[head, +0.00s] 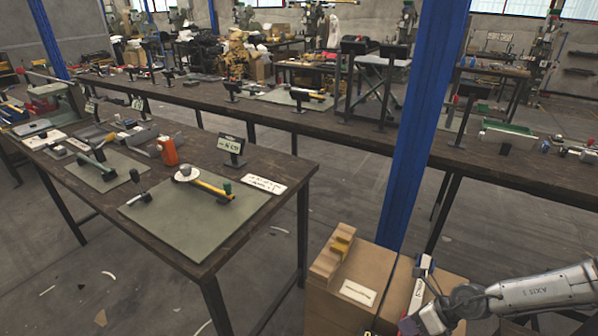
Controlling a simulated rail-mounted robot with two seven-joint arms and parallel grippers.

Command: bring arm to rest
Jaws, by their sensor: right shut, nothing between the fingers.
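My right arm comes in from the lower right corner, over the cardboard boxes. My right gripper (412,322) is at the bottom edge of the head view, low and partly cut off, with its fingers shut and nothing visible held between them. It is apart from the workbench on the left. My left gripper is not in view.
A cardboard box (335,310) with wooden blocks (333,255) on top stands beside my right gripper. A blue post (420,130) rises behind it. The near workbench (290,178) holds a hammer (210,190), an orange bottle (168,152) and mats. A long bench (350,130) runs behind.

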